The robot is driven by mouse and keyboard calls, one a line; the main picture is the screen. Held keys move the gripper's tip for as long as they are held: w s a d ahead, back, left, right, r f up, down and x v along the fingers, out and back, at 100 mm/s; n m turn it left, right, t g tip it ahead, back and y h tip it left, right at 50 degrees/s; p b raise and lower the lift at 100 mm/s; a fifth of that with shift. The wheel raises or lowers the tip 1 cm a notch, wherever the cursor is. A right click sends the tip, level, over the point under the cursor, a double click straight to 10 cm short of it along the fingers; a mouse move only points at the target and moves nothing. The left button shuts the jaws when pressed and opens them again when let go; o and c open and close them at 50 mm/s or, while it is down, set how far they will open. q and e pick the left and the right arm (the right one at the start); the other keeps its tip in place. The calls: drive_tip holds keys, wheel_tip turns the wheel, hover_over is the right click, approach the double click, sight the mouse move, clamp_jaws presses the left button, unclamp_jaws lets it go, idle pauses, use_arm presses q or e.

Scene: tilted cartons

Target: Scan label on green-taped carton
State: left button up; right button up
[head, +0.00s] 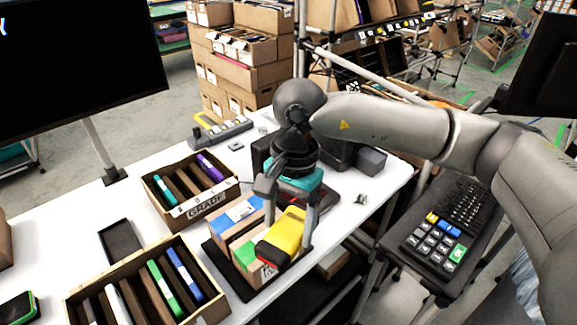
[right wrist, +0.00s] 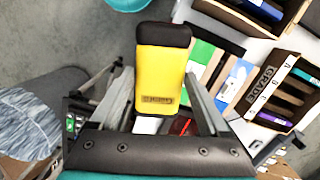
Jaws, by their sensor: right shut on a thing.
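My right gripper (head: 286,222) is shut on a yellow and black scanner (head: 289,231), held just above the cartons at the table's front edge. The scanner also shows between the fingers in the right wrist view (right wrist: 162,70). Its red-edged black end points down and left in the head view. The green-taped carton (head: 244,254) sits under and left of that end, partly covered by it. A white label with dark print (head: 266,272) shows in part on its front side. The green tape also shows in the right wrist view (right wrist: 202,56). My left gripper is out of view.
A blue-taped carton (head: 240,213) stands directly behind the green one. Open boxes of binders (head: 200,206) (head: 205,312) stand to the left. A black tray (head: 120,241) lies on the white table (head: 60,235). A keypad stand (head: 432,240) is at right.

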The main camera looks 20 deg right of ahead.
sight(281, 215)
drive_tip(key=r+m+p, duration=0.1)
drive_tip(key=m, duration=0.1)
drive_tip(key=w+r+m+p, duration=0.1)
drive_tip(key=m+p, duration=0.1)
drive_tip(key=m, duration=0.1)
drive_tip(key=r+m+p, duration=0.1)
drive_tip(key=m, duration=0.2)
drive_tip(key=shift+w+a+t+p, duration=0.3)
drive_tip(key=shift+w+a+t, duration=0.05)
drive_tip(key=shift+a+t, duration=0.05)
drive_tip(key=m+p, duration=0.1)
drive_tip(key=m, duration=0.2)
drive_tip(key=r+m+p, duration=0.1)
drive_tip(key=m+p, duration=0.1)
drive_tip(key=m, duration=0.1)
drive_tip(key=w+r+m+t+p, duration=0.1)
drive_tip(key=m+p, duration=0.1)
drive_tip(key=m, duration=0.1)
drive_tip(key=shift+w+d, duration=0.1)
drive_tip(key=shift+d, duration=0.05)
drive_tip(key=m, duration=0.1)
drive_tip(key=m+p, duration=0.2)
drive_tip(key=shift+w+d+r+h, duration=0.15)
drive_tip(key=shift+r+h, duration=0.1)
drive_tip(key=shift+h, duration=0.05)
drive_tip(key=shift+f+m, duration=0.2)
drive_tip(key=shift+m, duration=0.3)
drive_tip(key=shift+f+b, duration=1.75)
drive_tip(key=shift+f, duration=0.65)
drive_tip(key=shift+r, duration=0.15)
